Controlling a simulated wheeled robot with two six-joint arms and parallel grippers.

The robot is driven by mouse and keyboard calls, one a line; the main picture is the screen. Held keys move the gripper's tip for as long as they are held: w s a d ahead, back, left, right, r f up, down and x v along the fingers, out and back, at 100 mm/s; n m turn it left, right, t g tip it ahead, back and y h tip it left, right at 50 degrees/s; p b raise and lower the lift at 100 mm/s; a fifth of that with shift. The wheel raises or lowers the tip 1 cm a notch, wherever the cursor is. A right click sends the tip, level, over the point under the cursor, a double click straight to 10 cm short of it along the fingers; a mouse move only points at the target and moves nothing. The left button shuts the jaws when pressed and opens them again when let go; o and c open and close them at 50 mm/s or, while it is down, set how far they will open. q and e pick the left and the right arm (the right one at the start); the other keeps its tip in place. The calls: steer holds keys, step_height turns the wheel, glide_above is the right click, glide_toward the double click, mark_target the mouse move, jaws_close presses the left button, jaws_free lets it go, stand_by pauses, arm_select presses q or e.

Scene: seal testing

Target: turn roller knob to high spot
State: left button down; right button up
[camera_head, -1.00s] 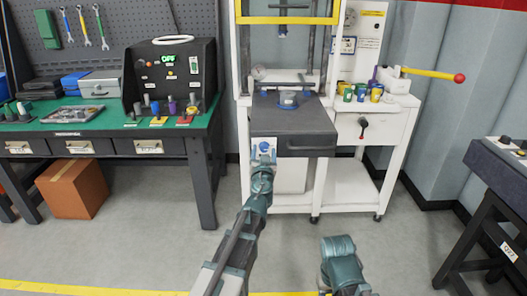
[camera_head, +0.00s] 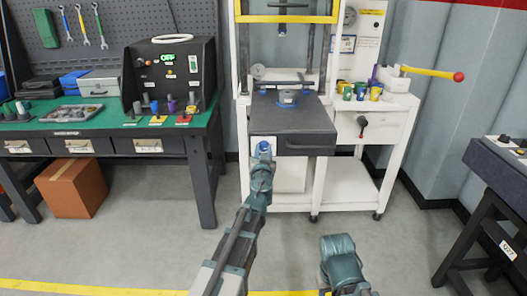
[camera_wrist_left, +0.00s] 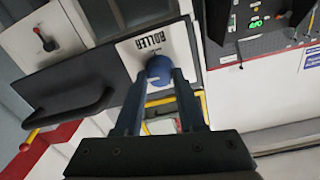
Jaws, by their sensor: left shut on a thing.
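The roller knob (camera_wrist_left: 160,70) is a round blue knob on a white panel (camera_wrist_left: 143,50) lettered ROLLER. In the head view this panel (camera_head: 256,141) is on the front left of the dark platform of the white press stand. My left gripper (camera_wrist_left: 161,85) is shut on the knob, with one finger on each side of it. The fingers hide part of the knob, and I cannot read its pointer or the spot marks. In the head view my left gripper (camera_head: 263,152) reaches up to the panel from below. My right gripper is not in view; only part of my right arm shows.
The dark platform (camera_head: 315,120) with its front handle (camera_head: 308,147) is right beside the knob. Several coloured cups (camera_head: 360,91) and a red-knobbed lever (camera_head: 432,74) are to the right. A green-topped bench (camera_head: 90,124) is at left. The floor in front is clear.

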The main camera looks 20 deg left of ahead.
arm_select(q)
steer(key=m, duration=0.4)
steer(key=shift+d, duration=0.1)
steer(key=m, duration=0.4)
steer(key=shift+m, duration=0.3)
steer(key=m, duration=0.4)
steer(key=shift+d+p, duration=0.1)
steer(key=shift+p, duration=0.2)
steer(key=shift+f+m, duration=0.1)
steer(key=shift+m, duration=2.1)
steer(key=c, duration=0.5)
jaws_free()
